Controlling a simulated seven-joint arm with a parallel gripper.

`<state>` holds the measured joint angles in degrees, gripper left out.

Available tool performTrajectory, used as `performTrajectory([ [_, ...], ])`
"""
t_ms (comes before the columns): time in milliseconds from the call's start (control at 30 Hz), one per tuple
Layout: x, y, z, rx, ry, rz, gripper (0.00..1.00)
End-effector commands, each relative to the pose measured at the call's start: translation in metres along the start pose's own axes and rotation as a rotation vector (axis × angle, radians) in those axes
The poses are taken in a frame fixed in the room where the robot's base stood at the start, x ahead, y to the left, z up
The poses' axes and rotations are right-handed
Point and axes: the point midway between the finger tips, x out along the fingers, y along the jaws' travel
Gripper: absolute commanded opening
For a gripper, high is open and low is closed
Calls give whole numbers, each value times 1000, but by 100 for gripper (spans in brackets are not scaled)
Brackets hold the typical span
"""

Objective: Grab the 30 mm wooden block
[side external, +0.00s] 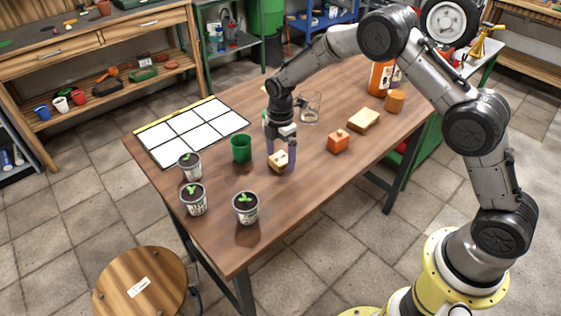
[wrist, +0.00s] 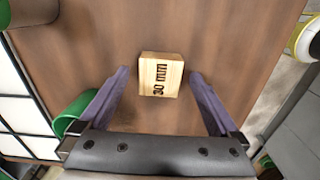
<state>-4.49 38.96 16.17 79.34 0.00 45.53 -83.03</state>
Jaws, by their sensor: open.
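The 30 mm wooden block (wrist: 160,75) is a small pale block with "30 mm" on its face, resting on the brown table. It also shows in the side view (side external: 278,162), partly covered by my fingers. My gripper (wrist: 159,73) is open, with its two purple fingers on either side of the block in the wrist view and a visible gap to each side of it. In the side view my gripper (side external: 281,158) points down at the block. Whether the fingertips are level with the block or slightly above it I cannot tell.
A green cup (side external: 241,148) stands close, left of my gripper. Seedling pots (side external: 245,207) stand near the table's left corner, beside a white grid (side external: 190,132). An orange block (side external: 338,141), a glass jar (side external: 310,107) and a larger wooden block (side external: 364,121) are to the right.

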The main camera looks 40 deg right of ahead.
Motion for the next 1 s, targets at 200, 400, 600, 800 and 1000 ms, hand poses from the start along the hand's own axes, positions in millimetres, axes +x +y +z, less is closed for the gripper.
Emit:
performTrajectory([
  [200, 0, 0, 0, 0, 0, 0, 74],
  [400, 0, 0, 0, 0, 0, 0, 38],
  [600, -1, 0, 0, 0, 0, 1, 7],
  [800, -1, 0, 0, 0, 0, 1, 7],
  [1000, -10, 1, 0, 0, 0, 3, 7],
])
